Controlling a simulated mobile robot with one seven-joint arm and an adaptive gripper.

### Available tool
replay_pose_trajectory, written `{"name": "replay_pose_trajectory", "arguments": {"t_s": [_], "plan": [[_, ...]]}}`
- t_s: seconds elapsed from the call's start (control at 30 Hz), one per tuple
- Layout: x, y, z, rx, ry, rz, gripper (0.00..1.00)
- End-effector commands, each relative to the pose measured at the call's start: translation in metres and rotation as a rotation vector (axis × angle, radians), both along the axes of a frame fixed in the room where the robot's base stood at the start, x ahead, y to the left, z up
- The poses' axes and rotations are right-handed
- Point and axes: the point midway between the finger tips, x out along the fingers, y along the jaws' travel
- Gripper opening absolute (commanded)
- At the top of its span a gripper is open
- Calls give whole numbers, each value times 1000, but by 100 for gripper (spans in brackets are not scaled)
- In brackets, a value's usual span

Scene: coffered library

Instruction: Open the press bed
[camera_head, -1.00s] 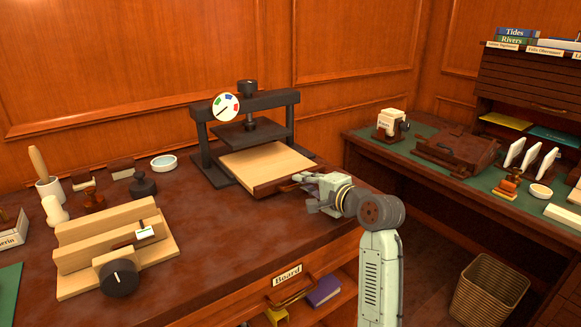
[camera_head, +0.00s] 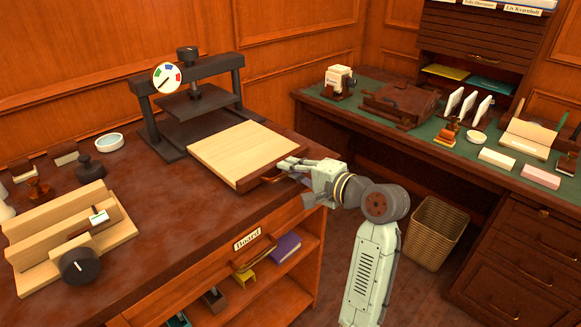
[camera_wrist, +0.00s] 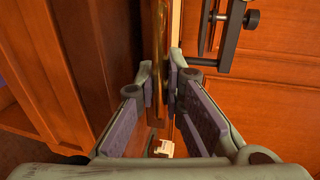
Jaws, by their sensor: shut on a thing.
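The press (camera_head: 190,105) is a black frame with a screw, a round dial and a flat upper plate, standing on the desk. Its bed, a pale wooden board (camera_head: 243,150) with a dark front, sticks well out of the frame toward the desk's front edge. My gripper (camera_head: 283,170) is at the bed's front, shut on the bed handle (camera_head: 262,182). In the wrist view the brass-coloured handle (camera_wrist: 158,60) runs upright between my fingers (camera_wrist: 162,85). The exact contact of the fingertips is partly hidden.
A wooden block device with a black knob (camera_head: 79,266) and several stamps stand on the desk's left. Below is an open shelf labelled Board (camera_head: 247,238). A green-topped desk (camera_head: 440,150) and a wastebasket (camera_head: 435,232) stand to the right.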

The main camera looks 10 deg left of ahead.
Motion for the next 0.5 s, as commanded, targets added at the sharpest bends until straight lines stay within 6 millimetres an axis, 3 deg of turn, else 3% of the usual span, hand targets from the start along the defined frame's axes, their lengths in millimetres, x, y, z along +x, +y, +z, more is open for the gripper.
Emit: {"name": "replay_pose_trajectory", "arguments": {"t_s": [0.03, 0.07, 0.3, 0.5], "plan": [[0, 1, 0, -1, 1, 2, 0], [0, 1, 0, -1, 1, 2, 11], [0, 1, 0, -1, 1, 1, 27], [0, 0, 0, 0, 0, 0, 30]]}}
